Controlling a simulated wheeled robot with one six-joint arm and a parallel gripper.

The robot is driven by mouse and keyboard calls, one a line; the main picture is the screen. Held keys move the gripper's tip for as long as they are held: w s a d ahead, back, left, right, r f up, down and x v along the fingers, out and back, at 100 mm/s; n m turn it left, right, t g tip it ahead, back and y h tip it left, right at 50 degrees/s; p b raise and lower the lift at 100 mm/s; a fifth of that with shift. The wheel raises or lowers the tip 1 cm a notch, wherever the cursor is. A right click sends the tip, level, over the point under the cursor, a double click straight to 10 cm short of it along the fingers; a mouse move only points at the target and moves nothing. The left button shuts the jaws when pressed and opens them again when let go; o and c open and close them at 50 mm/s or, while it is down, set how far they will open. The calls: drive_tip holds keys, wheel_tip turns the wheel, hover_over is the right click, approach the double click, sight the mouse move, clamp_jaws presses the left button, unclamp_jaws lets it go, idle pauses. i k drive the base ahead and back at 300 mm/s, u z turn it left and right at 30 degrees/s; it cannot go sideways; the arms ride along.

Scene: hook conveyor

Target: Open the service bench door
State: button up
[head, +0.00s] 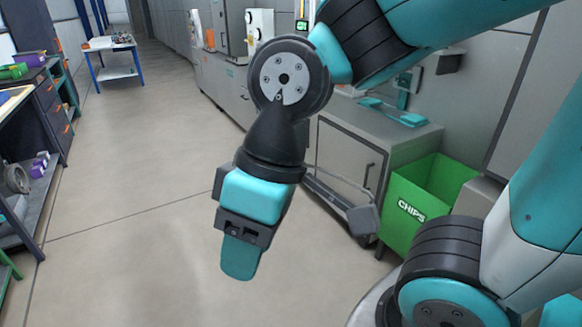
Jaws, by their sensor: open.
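The service bench is a grey cabinet (408,138) right of centre, partly behind my arm. Its front door (345,150) looks closed, flush in its frame. A slim vertical handle (369,176) sits near the door's right edge. The door's left edge is partly hidden by my wrist. My gripper (240,260) hangs pointing down over the floor, left of and apart from the bench. It is seen from the side, with one teal finger pad overlapping the other. It is open, and nothing shows in it.
A green CHIPS bin (425,200) stands right of the bench. A grey bar with a block (362,218) sits low before the door. Teal items (400,115) lie on the bench top. Workbenches (35,120) line the left. The floor (150,190) between is clear.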

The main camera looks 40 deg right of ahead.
sight(340, 151)
drive_tip(key=u, duration=0.4)
drive_tip(key=i, duration=1.85)
drive_tip(key=z, duration=0.25)
drive_tip(key=i, duration=0.9)
drive_tip(key=z, duration=1.55)
drive_tip(key=i, duration=0.8)
drive_tip(key=z, duration=0.85)
